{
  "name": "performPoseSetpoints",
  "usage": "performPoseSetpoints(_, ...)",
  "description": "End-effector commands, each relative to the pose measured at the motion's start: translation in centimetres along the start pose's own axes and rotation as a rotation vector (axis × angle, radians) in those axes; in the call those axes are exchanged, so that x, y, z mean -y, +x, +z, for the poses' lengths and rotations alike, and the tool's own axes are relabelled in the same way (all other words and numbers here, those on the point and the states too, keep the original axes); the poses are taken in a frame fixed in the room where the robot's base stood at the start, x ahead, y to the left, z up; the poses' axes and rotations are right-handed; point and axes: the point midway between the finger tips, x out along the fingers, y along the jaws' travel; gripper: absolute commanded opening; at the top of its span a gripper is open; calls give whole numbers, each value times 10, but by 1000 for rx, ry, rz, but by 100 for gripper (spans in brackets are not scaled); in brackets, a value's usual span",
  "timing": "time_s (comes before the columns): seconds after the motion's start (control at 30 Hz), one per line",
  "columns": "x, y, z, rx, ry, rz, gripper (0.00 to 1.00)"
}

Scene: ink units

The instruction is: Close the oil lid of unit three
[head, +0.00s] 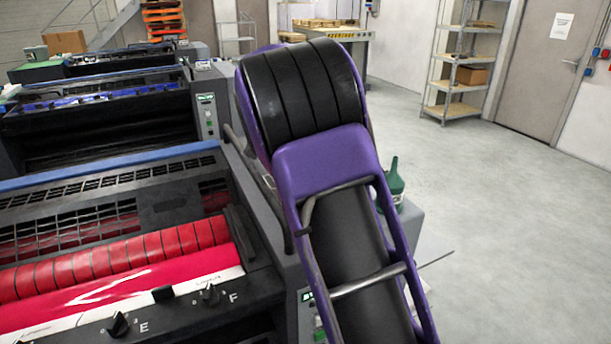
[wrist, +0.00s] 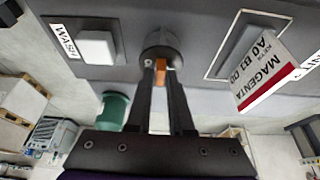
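In the wrist view, a round dark grey cap (wrist: 162,42) sits on the grey unit top, with an orange tab (wrist: 161,72) at its near side. My gripper (wrist: 161,76) has its two dark fingers close on either side of the tab, with no clear gap between them and it. Whether the cap is the oil lid, and how far it is open, I cannot tell. In the head view my purple arm hides the gripper and cap. The near unit (head: 120,265) has red ink rollers; the wrist view shows a MAGENTA tag (wrist: 270,70).
A white button (wrist: 97,46) marked WASH lies left of the cap. A green bottle (head: 393,185) stands just right of my arm; it also shows in the wrist view (wrist: 113,110). More units (head: 100,110) stand behind. The floor (head: 510,230) at right is clear.

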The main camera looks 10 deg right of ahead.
Motion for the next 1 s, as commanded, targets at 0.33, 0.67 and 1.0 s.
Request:
performPoseSetpoints(0.33,0,0,0,0,-1,0,45)
performPoseSetpoints(0.67,1,-31,0,0,-2,-5,45)
performPoseSetpoints(1.0,1,-115,-1,0,-1,-5,45)
